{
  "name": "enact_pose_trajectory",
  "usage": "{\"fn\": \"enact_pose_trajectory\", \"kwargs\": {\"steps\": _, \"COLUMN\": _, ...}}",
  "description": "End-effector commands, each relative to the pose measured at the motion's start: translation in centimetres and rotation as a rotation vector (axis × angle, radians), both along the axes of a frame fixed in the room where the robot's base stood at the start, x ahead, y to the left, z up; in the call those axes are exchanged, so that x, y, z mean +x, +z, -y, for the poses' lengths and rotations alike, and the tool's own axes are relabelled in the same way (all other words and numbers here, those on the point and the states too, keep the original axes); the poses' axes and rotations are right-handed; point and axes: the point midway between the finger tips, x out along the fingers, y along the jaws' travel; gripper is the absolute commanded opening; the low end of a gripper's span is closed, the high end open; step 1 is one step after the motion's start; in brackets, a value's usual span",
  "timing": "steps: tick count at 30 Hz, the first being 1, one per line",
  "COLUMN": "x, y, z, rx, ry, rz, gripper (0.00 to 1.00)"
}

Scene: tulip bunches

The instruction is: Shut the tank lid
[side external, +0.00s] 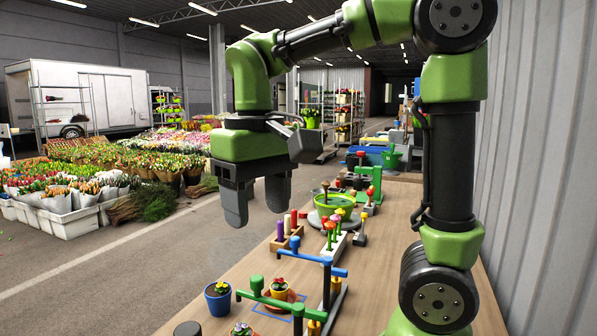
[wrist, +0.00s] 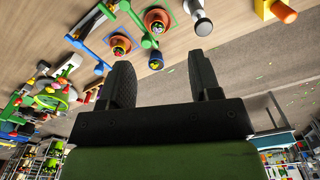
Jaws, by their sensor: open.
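My gripper (side external: 256,203) hangs over the near left edge of the bench, jaws apart and empty, fingers pointing down in the side view. Its two dark fingers also show in the wrist view (wrist: 160,62), with nothing between them. I cannot pick out the tank lid with certainty. A blue box-like item (side external: 371,156) stands at the far end of the bench, small and partly hidden; I cannot tell if it is the tank or how its lid stands. My gripper is well apart from it.
The bench (side external: 215,268) holds a green bowl (side external: 322,211), a rack of coloured pegs (side external: 285,238), blue and green bar frames (side external: 305,258), a blue flowerpot (side external: 217,298) and an orange pot (side external: 277,298). A corrugated wall stands right. Open floor lies left, with tulip bunches beyond.

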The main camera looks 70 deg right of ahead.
Motion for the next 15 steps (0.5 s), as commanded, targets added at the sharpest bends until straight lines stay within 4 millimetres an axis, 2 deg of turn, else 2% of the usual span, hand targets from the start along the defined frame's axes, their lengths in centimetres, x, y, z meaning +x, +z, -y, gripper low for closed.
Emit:
{"fn": "enact_pose_trajectory", "kwargs": {"steps": 1, "x": 0.1, "y": 0.2, "z": 1.2, "rx": 0.0, "ry": -0.112, "rz": 0.001, "gripper": 0.57}}
{"fn": "enact_pose_trajectory", "kwargs": {"steps": 9, "x": -0.1, "y": 1.1, "z": 6.6, "rx": 0.003, "ry": -0.674, "rz": 0.004, "gripper": 0.57}}
{"fn": "enact_pose_trajectory", "kwargs": {"steps": 15, "x": -0.7, "y": 1.5, "z": 9.4, "rx": 0.005, "ry": -0.97, "rz": 0.004, "gripper": 0.57}}
